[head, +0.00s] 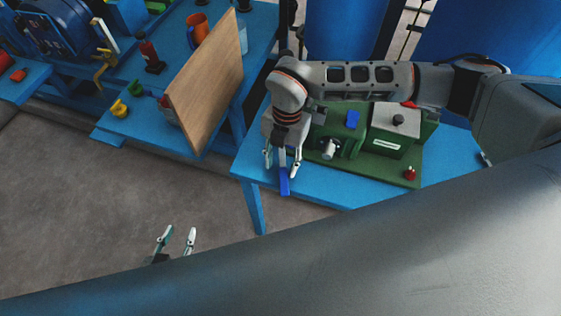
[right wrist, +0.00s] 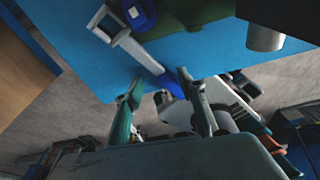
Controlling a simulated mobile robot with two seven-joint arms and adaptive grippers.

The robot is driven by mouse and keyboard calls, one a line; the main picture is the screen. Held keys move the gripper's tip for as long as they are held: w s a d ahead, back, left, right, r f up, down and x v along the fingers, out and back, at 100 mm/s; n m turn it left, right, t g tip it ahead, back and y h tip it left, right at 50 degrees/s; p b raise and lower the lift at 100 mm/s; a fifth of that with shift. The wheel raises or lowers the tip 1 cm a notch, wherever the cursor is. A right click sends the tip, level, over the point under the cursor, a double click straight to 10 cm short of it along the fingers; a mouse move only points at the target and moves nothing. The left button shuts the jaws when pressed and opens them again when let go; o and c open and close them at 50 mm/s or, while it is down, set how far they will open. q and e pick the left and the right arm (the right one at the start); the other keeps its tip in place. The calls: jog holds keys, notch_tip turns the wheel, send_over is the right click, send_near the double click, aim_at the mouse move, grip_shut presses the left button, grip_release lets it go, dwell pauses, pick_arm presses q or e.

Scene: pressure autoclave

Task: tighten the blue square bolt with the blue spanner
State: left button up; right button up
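The blue spanner (head: 285,184) has a blue handle and a pale grey shaft, and its handle reaches the front edge of the blue table. In the right wrist view the spanner (right wrist: 137,53) has its open grey jaw at top left, and its handle end is near my finger. My right gripper (head: 282,163) is open, with its fingers either side of the spanner and gaps visible; I cannot tell whether either touches. A blue square piece (head: 352,118), perhaps the bolt, is on the green machine. My left gripper (head: 177,238) is open and empty, low over the floor.
The green base (head: 378,168) on the blue table carries a grey box (head: 396,120), a white cylinder (head: 328,148) and a red knob (head: 410,173). A wooden board (head: 205,85) stands on another blue table at left. Between the tables is open floor (head: 60,190).

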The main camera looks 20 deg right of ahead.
aim_at(284, 161)
jog(key=shift+a, duration=0.15)
jog(key=shift+w+r, duration=0.15)
jog(key=shift+r, duration=0.45)
notch_tip(284, 161, up, 11)
jog(key=w+d, duration=0.1)
jog(key=shift+w+d+f, duration=0.15)
jog(key=shift+w+d, duration=0.05)
jog(key=shift+w, duration=0.05)
